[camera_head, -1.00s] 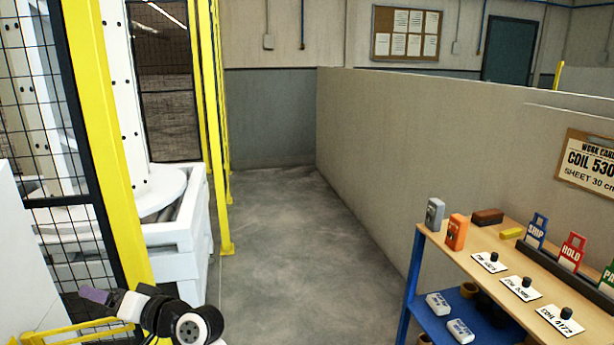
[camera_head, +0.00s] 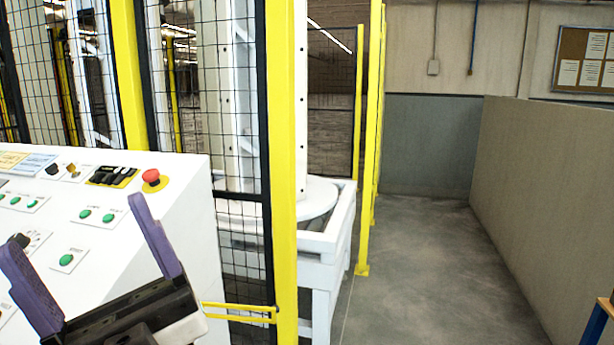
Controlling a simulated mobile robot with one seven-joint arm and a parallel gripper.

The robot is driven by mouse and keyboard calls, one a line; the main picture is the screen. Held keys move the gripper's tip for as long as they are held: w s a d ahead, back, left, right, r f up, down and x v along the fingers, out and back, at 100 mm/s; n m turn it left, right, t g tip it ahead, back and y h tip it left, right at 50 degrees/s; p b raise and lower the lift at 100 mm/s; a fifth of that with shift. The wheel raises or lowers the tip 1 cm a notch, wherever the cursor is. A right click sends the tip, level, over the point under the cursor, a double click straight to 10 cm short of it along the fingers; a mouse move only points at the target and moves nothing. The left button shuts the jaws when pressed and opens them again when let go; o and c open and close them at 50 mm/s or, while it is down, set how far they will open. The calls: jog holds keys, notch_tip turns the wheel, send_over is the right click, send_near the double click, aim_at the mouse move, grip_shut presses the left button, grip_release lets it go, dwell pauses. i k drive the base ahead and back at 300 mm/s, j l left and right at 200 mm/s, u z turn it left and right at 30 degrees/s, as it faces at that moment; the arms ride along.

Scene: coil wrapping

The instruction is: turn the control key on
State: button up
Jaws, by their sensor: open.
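The white control panel (camera_head: 140,172) fills the lower left of the head view. A small brass-coloured piece (camera_head: 72,169), which may be the control key, stands on its far part beside a dark knob (camera_head: 53,169). It is too small to tell which way it is turned. My gripper (camera_head: 77,226) is open, its two purple fingers spread wide and pointing up over the near part of the panel. Nothing is between the fingers. The gripper appears nearer to the camera than the brass piece and apart from it. The fingers and gripper body hide parts of the panel.
A red mushroom button (camera_head: 151,177) and several green buttons (camera_head: 67,260) sit on the panel. A yellow post (camera_head: 284,170) and black mesh fence stand beyond it. The grey floor (camera_head: 430,270) at right is open up to a low wall (camera_head: 530,190).

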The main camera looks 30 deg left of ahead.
aim_at(70, 168)
jog(key=u, duration=1.9)
jog(key=i+j, duration=0.15)
jog(key=j, duration=0.25)
jog(key=i+j, duration=0.2)
jog(key=j, duration=0.15)
jog(key=i+j+z, duration=0.1)
jog(key=j, duration=0.3)
jog(key=i+j, duration=0.2)
jog(key=j, duration=0.15)
